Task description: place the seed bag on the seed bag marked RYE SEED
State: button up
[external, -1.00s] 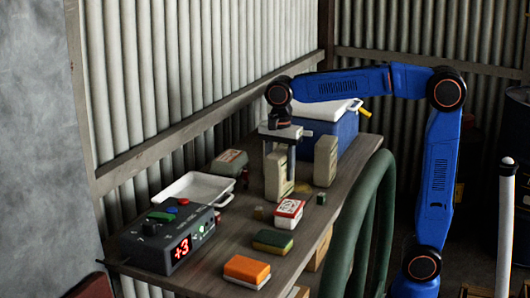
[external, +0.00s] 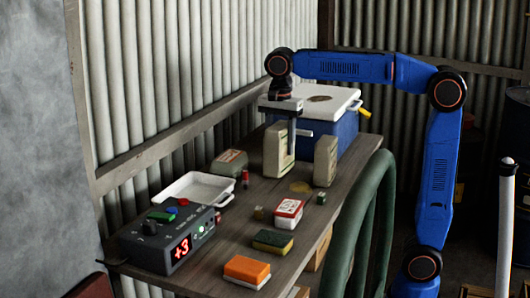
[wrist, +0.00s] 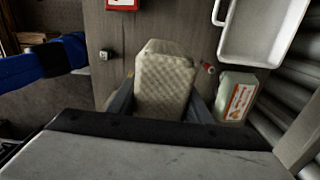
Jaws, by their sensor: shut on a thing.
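My gripper (external: 285,140) is shut on a beige seed bag (external: 275,156), which hangs upright above the table. The wrist view shows this bag's quilted pale surface (wrist: 166,82) between the two fingers. A second beige bag (external: 326,161) stands upright on the table just to the right of the held one, apart from it. No lettering is readable on either bag, so I cannot tell which is marked RYE SEED.
A blue cooler (external: 335,129) with a white lid stands behind the bags. A white tray (external: 197,188), a green packet (external: 230,162), a red-and-white box (external: 288,211), sponges (external: 272,241) and a control box (external: 172,243) occupy the nearer table (external: 225,251).

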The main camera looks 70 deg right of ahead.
jog(key=s+d+r, duration=0.5)
jog(key=d+r, duration=0.3)
jog(key=s+d+r, duration=0.5)
jog(key=d+r, duration=0.3)
jog(key=shift+n, duration=0.3)
jog(key=shift+f, duration=4.75)
jog(key=shift+f, duration=0.1)
jog(key=o, duration=1.6)
jog(key=shift+c, duration=0.2)
notch_tip(320, 180, up, 12)
